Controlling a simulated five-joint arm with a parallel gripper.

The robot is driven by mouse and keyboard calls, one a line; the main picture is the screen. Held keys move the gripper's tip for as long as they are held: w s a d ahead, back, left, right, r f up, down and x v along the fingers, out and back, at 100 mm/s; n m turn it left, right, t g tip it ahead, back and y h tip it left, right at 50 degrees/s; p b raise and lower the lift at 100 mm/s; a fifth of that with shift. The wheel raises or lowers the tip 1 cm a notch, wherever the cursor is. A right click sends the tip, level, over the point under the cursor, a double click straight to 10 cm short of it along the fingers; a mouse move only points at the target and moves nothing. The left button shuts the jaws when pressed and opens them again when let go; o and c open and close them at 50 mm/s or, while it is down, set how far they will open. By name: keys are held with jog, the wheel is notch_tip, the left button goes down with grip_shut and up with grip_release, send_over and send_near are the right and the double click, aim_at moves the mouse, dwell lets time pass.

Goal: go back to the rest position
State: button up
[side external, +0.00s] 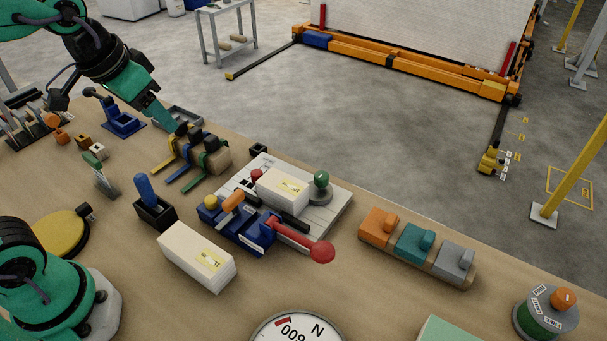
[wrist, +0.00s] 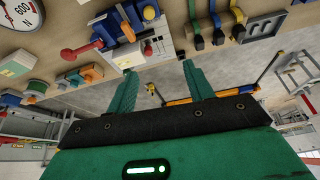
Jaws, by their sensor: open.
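My gripper (side external: 172,121) is at the upper left in the side view, with its green fingers pointing down toward the yellow, blue and green levers (side external: 186,160). In the wrist view my gripper (wrist: 159,70) shows two green fingers spread apart with nothing between them. It is open and empty. From the side view I cannot tell whether the fingertips touch anything. My arm reaches in from the upper left corner.
The wooden bench (side external: 330,290) holds a blue clamp with a red-knobbed lever (side external: 300,243), a white block (side external: 198,256), a box with a blue handle (side external: 153,205), coloured blocks (side external: 415,245) and a round gauge (side external: 298,330). An orange gantry (side external: 400,62) stands beyond on open floor.

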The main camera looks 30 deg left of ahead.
jog(key=s+a+f+n+t, duration=0.1)
jog(key=s+a+f, duration=0.1)
jog(key=s, duration=0.4)
jog(key=shift+f, duration=0.25)
